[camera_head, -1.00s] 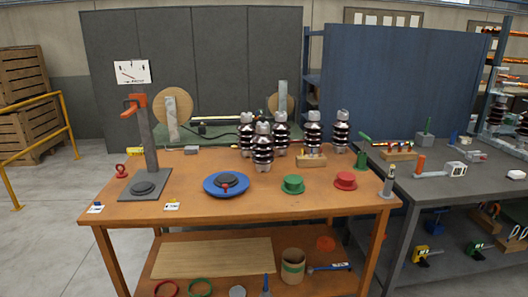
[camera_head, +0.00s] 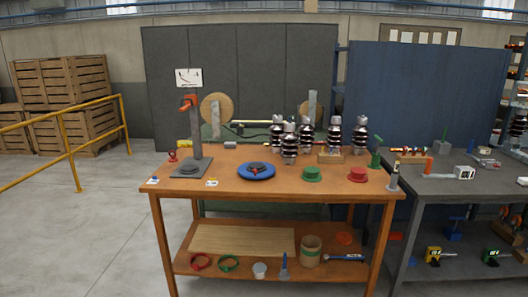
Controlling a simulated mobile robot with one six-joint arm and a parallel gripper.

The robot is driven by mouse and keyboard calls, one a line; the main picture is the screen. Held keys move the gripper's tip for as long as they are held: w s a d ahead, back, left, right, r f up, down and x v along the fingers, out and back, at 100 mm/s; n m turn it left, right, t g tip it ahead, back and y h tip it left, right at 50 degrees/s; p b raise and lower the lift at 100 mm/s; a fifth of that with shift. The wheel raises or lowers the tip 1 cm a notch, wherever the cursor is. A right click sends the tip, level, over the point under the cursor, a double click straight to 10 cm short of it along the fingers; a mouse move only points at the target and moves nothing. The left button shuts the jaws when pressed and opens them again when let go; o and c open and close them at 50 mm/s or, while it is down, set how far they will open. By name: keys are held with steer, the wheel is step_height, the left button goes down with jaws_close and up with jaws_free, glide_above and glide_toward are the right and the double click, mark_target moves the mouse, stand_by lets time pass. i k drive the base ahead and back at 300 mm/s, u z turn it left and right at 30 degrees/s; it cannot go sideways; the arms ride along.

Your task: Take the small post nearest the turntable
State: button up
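Several dark ribbed posts with grey metal caps stand upright at the back of the orange-brown workbench (camera_head: 225,178). The front post (camera_head: 289,145) stands closest to the blue round turntable (camera_head: 242,172), behind it and to its right. A second post (camera_head: 277,131) stands just behind it to the left. Another post (camera_head: 306,135) stands behind it to the right, and others (camera_head: 334,136) (camera_head: 360,135) stand farther right. The turntable has a dark centre with a small red part, and no post stands on it. My gripper is not in view.
A grey stand with an orange arm (camera_head: 195,130) is left on the bench. Green (camera_head: 312,174) and red (camera_head: 357,175) round pieces lie along the front right. A dark grey bench (camera_head: 440,187) adjoins on the right. Yellow railing (camera_head: 65,135) is left; the floor in front is clear.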

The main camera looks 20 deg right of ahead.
mark_target(289, 147)
steer(key=u, duration=0.1)
steer(key=k, duration=0.55)
steer(key=u, duration=0.9)
steer(key=i, duration=1.7)
steer(key=z, duration=0.75)
steer(key=i, duration=0.65)
steer(key=z, duration=0.35)
